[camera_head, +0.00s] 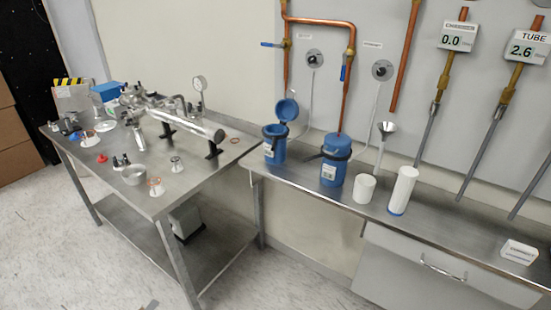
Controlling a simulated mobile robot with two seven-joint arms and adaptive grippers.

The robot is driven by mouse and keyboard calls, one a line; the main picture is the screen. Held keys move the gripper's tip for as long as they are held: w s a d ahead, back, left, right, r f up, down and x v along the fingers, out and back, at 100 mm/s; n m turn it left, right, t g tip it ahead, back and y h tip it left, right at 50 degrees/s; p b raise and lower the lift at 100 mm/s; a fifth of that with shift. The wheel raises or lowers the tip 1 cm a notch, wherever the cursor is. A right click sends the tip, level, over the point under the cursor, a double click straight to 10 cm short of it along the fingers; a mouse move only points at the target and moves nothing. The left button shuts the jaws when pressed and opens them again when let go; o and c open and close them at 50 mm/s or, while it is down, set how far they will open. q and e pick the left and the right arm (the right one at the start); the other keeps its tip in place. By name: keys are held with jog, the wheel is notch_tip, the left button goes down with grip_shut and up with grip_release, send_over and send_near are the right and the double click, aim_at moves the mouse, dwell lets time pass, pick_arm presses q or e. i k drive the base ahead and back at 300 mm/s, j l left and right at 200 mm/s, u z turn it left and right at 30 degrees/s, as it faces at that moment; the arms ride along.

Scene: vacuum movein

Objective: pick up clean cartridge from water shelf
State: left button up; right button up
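A tall white cylinder with a blue band at its base (403,190) stands upright on the steel wall shelf (460,237) at right. It looks like a cartridge, but I cannot read any mark that says it is clean. A shorter white cylinder (364,189) stands just left of it, apart from it. Neither of my grippers shows in the head view.
Left of the cylinders stand a closed blue canister (335,161) and an open-lidded one (274,145). A white label block (519,251) sits at right. Bare shelf lies between. A cluttered steel table (200,196) stands left; floor in front is open.

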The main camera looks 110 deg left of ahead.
aim_at(408, 177)
jog(key=k+j+u, duration=0.1)
jog(key=u, duration=2.95)
jog(key=i+j, duration=0.25)
jog(key=j, duration=0.2)
jog(key=i+j+u, duration=0.1)
jog(key=i+j, duration=0.2)
jog(key=z, duration=1)
jog(key=i+l, duration=0.1)
jog(key=l, duration=0.4)
jog(key=i+l, duration=0.1)
jog(key=l, duration=0.45)
